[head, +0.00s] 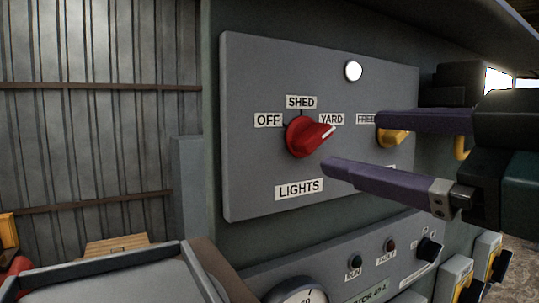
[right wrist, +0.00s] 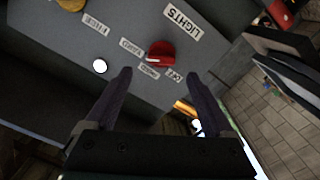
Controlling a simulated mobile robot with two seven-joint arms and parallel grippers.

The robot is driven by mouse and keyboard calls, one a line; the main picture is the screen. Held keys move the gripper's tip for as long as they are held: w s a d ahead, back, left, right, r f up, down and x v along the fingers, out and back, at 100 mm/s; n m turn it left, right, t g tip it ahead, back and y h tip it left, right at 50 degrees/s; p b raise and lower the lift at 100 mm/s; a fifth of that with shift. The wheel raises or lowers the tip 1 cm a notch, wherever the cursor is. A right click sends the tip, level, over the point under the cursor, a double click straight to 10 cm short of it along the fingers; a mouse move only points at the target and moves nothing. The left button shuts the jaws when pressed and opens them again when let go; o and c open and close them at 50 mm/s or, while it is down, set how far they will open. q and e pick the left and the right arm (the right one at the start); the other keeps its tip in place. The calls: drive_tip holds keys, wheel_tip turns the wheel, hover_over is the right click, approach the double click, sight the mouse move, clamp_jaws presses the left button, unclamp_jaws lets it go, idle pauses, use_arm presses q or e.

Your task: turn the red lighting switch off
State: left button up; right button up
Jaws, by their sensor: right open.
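The red lighting switch (head: 303,138) is a round knob on a grey panel (head: 255,70). Its white mark points right and slightly up, toward the YARD label (head: 331,119). The OFF label (head: 268,120) is left of it, SHED (head: 301,102) above, LIGHTS below. My right gripper (head: 354,145) is open and empty, its two purple fingers pointing left, to the right of the knob and apart from it. In the right wrist view the red switch (right wrist: 160,52) shows just beyond the gap between the open fingers (right wrist: 160,78). My left gripper is not in view.
A yellow knob (head: 393,137) is partly hidden behind the upper finger, beside a partly covered FREE label (head: 366,119). A white lamp (head: 353,71) is at the panel's top. Below, a sloping panel (head: 325,262) carries small buttons and a gauge (head: 296,293).

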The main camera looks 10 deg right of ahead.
sight(320, 138)
drive_tip(key=w+b, duration=0.1)
drive_tip(key=b, duration=0.1)
drive_tip(key=w+b, duration=0.1)
drive_tip(key=b, duration=0.1)
drive_tip(key=shift+a+f, duration=0.3)
drive_tip(key=shift+a, duration=0.1)
drive_tip(key=p+x, duration=0.1)
drive_tip(key=x, duration=0.1)
drive_tip(key=r+p+x, duration=0.1)
drive_tip(key=shift+w+a+p, duration=0.15)
drive_tip(key=shift+w+p, duration=0.2)
drive_tip(key=shift+p, duration=0.05)
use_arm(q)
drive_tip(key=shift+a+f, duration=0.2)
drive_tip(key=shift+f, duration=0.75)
use_arm(e)
drive_tip(key=shift+w+a+f, duration=0.25)
drive_tip(key=shift+w, duration=0.25)
drive_tip(key=shift+c, duration=0.3)
drive_tip(key=c, duration=1.3)
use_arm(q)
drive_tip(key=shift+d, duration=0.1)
